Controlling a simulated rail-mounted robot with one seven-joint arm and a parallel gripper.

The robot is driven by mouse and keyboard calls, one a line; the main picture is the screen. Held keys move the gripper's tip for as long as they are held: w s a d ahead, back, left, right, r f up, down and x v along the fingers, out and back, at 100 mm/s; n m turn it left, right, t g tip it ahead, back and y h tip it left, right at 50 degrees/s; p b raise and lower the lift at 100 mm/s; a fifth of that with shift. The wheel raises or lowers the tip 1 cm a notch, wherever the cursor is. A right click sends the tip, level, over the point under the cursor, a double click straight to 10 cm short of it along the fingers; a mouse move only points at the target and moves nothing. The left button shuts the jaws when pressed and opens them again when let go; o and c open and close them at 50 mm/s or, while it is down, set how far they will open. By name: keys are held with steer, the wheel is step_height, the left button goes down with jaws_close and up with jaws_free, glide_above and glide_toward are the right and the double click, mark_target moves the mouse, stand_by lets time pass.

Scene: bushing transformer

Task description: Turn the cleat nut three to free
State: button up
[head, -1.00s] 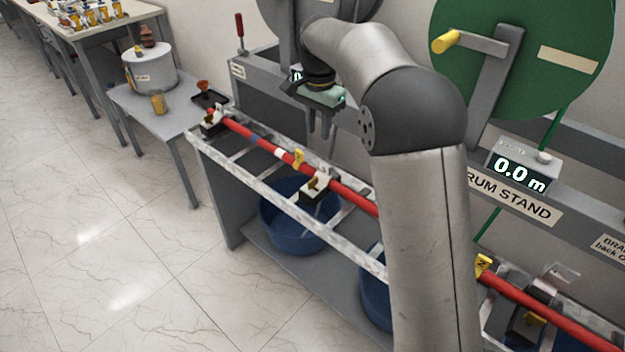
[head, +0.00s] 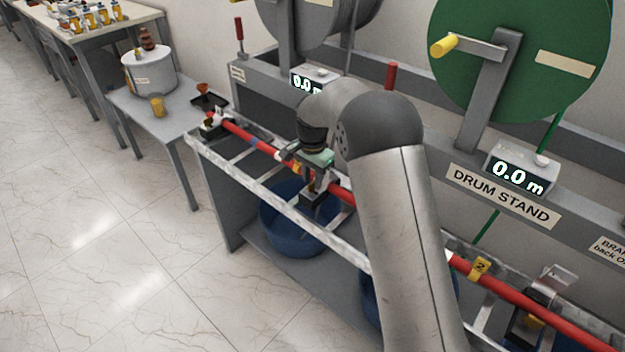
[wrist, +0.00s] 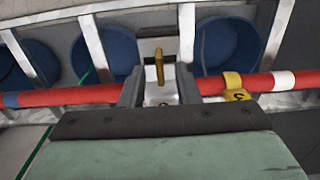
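The cleat (head: 310,198) sits on the rack around the red cable, beside the yellow tag (head: 296,167). In the wrist view the tag (wrist: 235,85) reads 3. The cleat nut, a yellow upright tab (wrist: 159,67), stands on the cleat's pale plate (wrist: 150,48). My gripper (head: 318,182) is down at this cleat. In the wrist view my gripper (wrist: 160,92) is open, one finger on each side of the nut, with a visible gap to each. Fingertip depth against the nut is hard to tell. In the head view the nut is hidden by my gripper.
The red cable (head: 510,290) runs along the rack (head: 260,183) with another cleat (head: 530,322) at the right, near tag 2 (head: 479,268). Blue tubs (head: 290,225) stand below. The drum stand (head: 505,197) rises behind. The floor in front is clear.

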steer(key=shift+f, duration=0.8)
jaws_close()
